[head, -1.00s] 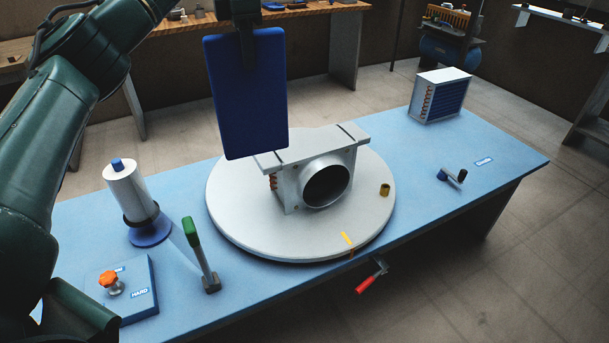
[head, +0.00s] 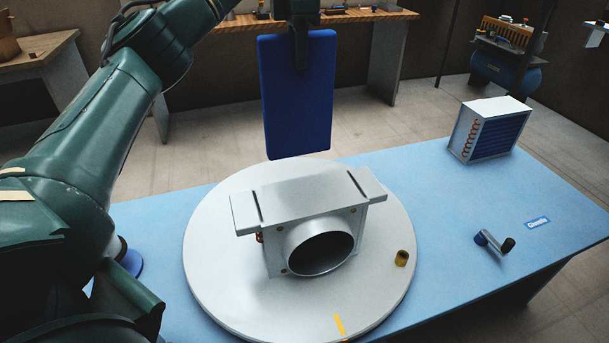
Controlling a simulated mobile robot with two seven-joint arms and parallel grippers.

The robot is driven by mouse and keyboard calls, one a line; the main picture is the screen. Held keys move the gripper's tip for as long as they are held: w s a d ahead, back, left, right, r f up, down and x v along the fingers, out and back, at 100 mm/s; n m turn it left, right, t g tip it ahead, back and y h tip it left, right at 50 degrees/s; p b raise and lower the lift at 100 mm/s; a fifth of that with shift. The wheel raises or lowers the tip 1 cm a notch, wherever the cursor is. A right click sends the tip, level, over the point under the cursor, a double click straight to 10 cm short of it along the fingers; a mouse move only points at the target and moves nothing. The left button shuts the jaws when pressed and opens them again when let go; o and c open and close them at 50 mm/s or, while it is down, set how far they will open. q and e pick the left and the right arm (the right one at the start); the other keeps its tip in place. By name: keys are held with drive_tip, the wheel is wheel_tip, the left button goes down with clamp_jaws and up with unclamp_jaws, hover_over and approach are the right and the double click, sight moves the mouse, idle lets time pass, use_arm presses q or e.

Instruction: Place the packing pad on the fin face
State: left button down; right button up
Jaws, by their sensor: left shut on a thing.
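The packing pad (head: 297,105) is a flat dark blue rectangle hanging upright. My left gripper (head: 300,40) is shut on its top edge, and its fingertips are partly lost against the dark pad. The pad hangs above and behind a grey metal unit (head: 312,200) with a round duct opening (head: 320,253) on its front. The unit stands on a round white turntable (head: 225,275). Its far side, behind the top plate, is hidden, and I cannot see a fin face on it. The pad appears apart from the unit. My right gripper is not in view.
The blue table (head: 440,200) has free room right of the turntable. A small brass piece (head: 402,258) sits on the turntable's right side. A finned box (head: 490,130) stands at the back right, with a small crank-like part (head: 494,243) nearer. My left arm covers the table's left side.

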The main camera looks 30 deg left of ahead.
sight(297, 116)
use_arm(q)
wheel_tip(297, 116, down, 26)
idle(0.4)
drive_tip(key=shift+s, duration=0.1)
drive_tip(key=c, duration=1.1)
unclamp_jaws()
wheel_tip(297, 116, up, 12)
drive_tip(key=shift+r+b, duration=0.1)
drive_tip(key=shift+b, duration=0.2)
